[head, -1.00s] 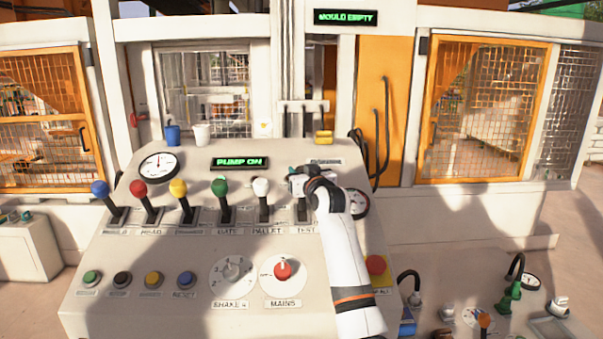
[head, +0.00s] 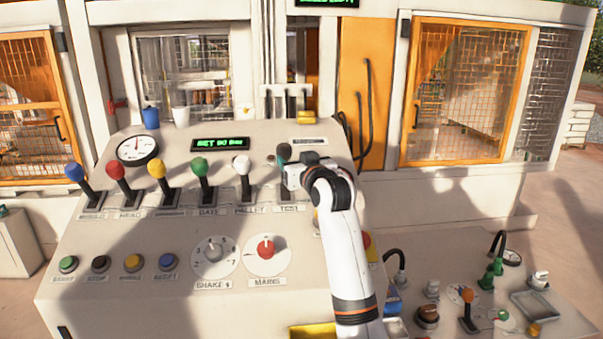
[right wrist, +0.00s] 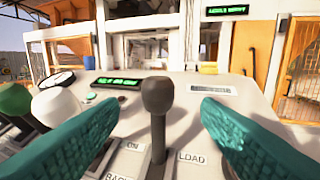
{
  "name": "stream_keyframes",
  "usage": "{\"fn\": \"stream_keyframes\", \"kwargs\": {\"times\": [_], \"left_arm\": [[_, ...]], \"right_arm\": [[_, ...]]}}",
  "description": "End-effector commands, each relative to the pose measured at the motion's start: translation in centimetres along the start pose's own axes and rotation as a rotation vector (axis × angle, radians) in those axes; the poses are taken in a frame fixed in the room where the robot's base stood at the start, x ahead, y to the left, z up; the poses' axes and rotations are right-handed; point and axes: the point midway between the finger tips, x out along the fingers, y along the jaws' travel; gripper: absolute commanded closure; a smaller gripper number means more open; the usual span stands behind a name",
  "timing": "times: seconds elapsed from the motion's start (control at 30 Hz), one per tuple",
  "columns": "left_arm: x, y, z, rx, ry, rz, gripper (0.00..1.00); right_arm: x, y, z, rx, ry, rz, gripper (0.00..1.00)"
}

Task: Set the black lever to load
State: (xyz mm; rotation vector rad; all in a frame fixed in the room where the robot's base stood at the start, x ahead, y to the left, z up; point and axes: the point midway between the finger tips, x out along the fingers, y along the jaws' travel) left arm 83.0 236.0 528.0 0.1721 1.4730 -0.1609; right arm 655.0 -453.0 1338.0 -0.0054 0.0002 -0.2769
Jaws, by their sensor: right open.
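The black lever (right wrist: 158,100) stands nearly upright between the two teal fingers of my right gripper (right wrist: 162,112) in the right wrist view. The fingers are open, with a gap on each side of the lever, and do not appear to touch it. A LOAD label (right wrist: 192,158) lies to the right of the lever's shaft and an ON label to its left. In the head view my right gripper (head: 288,168) is at the black lever's dark knob (head: 284,150), the rightmost of the row; its shaft is mostly hidden. My left gripper is not in view.
A white-knobbed lever (head: 241,165) and a green-knobbed lever (head: 199,167) stand close on the left. A green-lit display (head: 220,144) is behind them. Round buttons and two dials, including the red mains knob (head: 265,248), sit lower on the panel.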

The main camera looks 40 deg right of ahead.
Motion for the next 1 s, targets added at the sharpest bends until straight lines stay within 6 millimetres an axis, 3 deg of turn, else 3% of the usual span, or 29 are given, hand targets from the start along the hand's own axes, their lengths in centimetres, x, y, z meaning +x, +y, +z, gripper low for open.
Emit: {"fn": "stream_keyframes", "kwargs": {"times": [0.1, 0.3, 1.0], "left_arm": [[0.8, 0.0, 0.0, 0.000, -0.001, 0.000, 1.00], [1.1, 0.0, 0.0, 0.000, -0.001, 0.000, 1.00], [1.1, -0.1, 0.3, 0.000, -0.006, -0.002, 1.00]], "right_arm": [[-1.9, -0.1, -0.2, -0.002, -0.002, -0.001, 0.42], [-3.3, -0.1, -0.1, 0.000, 0.001, -0.001, 0.42], [-3.4, -0.1, 0.0, -0.001, 0.001, -0.001, 0.42]]}}
